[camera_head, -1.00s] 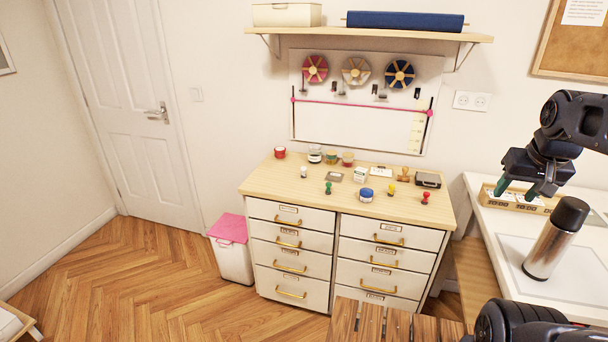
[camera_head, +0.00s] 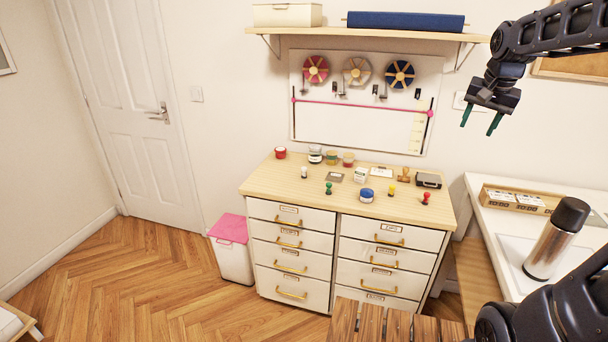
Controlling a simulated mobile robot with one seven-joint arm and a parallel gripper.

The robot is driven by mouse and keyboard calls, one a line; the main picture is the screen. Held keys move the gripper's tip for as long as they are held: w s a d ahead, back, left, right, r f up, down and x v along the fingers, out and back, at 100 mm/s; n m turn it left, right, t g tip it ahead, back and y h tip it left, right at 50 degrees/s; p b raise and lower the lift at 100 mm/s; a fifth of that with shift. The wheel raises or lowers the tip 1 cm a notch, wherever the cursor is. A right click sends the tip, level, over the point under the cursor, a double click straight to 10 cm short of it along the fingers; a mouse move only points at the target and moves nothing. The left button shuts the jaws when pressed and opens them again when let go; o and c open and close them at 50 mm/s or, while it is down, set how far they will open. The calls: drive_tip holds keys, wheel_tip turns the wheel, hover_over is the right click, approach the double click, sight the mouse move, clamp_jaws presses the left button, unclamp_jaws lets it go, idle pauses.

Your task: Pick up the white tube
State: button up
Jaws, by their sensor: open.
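A small white upright piece (camera_head: 304,172) stands on the left part of the wooden top of the drawer cabinet (camera_head: 270,182). It is the closest match to a white tube, but it is too small to tell its exact shape. My gripper (camera_head: 483,122) hangs in the air at the upper right, its two green-tipped fingers apart, pointing down and empty. It is far to the right of the white piece and well above the cabinet top.
Around the white piece stand a red tin (camera_head: 280,152), several jars, a green stamp (camera_head: 328,188), a blue-lidded jar (camera_head: 366,195) and a black case (camera_head: 428,180). A steel flask (camera_head: 553,243) stands on the white desk at right. A shelf (camera_head: 370,33) juts out above.

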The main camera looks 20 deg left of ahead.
drive_tip(key=w+a+m+g, duration=0.1)
drive_tip(key=w+a+m, duration=0.1)
drive_tip(key=w+a, duration=0.5)
drive_tip(key=w+a+m, duration=0.1)
drive_tip(key=w+a, duration=0.4)
drive_tip(key=w, duration=0.5)
drive_tip(key=m+g, duration=0.3)
drive_tip(key=m, duration=0.6)
hover_over(304, 168)
drive_tip(key=shift+h, duration=0.3)
drive_tip(key=f, duration=3)
drive_tip(key=shift+w+d+f, duration=0.15)
drive_tip(key=shift+w+d, duration=0.1)
drive_tip(key=shift+w, duration=0.1)
wheel_tip(304, 168, down, 6)
drive_tip(key=shift+r, duration=0.15)
drive_tip(key=shift+s+a+f, duration=0.15)
drive_tip(key=shift+f, duration=1.15)
drive_tip(key=shift+s+a+f, duration=0.1)
drive_tip(key=shift+s+f, duration=0.05)
drive_tip(key=shift+f, duration=1.15)
drive_tip(key=shift+c, duration=0.2)
